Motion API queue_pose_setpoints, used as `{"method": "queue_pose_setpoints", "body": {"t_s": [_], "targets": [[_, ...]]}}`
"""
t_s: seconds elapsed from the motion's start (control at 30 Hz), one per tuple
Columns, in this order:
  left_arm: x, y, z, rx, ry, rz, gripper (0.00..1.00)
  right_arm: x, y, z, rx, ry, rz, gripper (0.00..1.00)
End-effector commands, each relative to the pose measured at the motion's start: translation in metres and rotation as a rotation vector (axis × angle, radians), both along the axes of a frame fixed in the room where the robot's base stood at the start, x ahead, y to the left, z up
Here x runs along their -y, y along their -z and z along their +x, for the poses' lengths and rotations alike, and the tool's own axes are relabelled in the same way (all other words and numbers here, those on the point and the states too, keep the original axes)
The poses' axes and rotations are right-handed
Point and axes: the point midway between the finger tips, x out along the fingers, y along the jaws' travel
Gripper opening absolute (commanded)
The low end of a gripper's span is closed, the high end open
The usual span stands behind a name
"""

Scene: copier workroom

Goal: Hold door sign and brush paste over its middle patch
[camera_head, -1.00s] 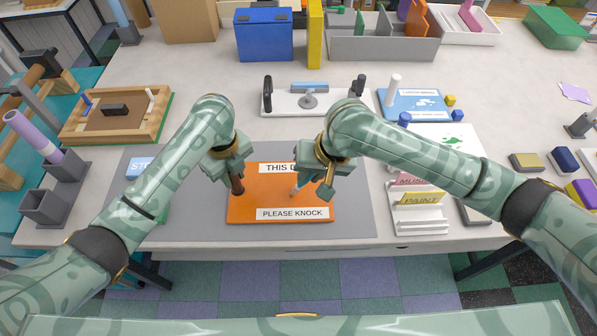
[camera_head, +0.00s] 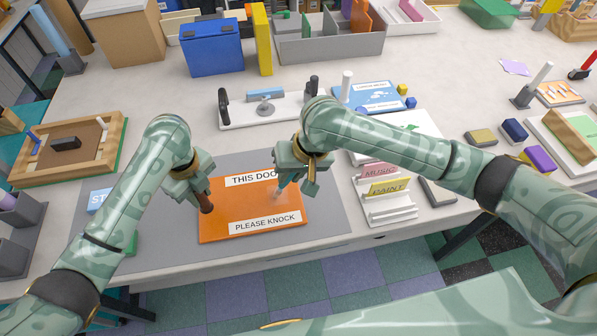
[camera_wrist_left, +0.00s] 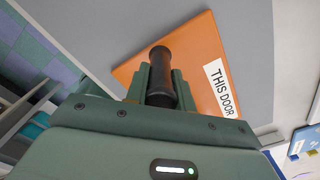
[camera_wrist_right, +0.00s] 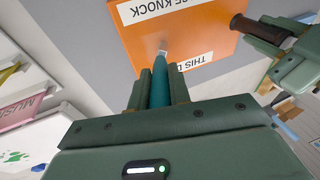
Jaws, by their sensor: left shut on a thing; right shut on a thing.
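The orange door sign (camera_head: 225,222) lies flat on a grey mat (camera_head: 325,225), with a white strip reading "THIS DOO..." at its top and "PLEASE KNOCK" at its bottom. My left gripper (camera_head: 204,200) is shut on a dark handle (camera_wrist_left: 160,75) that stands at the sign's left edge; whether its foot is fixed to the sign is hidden. My right gripper (camera_head: 290,178) is shut on a teal brush (camera_wrist_right: 159,80). The brush's pale tip (camera_wrist_right: 162,52) is over the sign's middle, where a faint pale smear shows. I cannot tell whether the tip touches.
A rack of MUSIC and PAINT signs (camera_head: 388,205) stands right of the mat. Behind are a white tray (camera_head: 240,118) with a black handle and a blue box (camera_head: 212,48). A wooden-framed tray (camera_head: 35,175) sits at the left.

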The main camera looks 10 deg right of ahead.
Motion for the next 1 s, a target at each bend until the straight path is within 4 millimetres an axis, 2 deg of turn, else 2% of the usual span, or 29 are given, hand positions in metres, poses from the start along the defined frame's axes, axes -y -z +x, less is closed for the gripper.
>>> {"method": "queue_pose_setpoints", "body": {"t_s": [1.0], "targets": [[0.0, 0.002, -0.001, -0.004, 0.0, 0.001, 0.02, -0.093, 0.0, 0.0, -0.001, -0.001, 0.0, 0.0]]}}
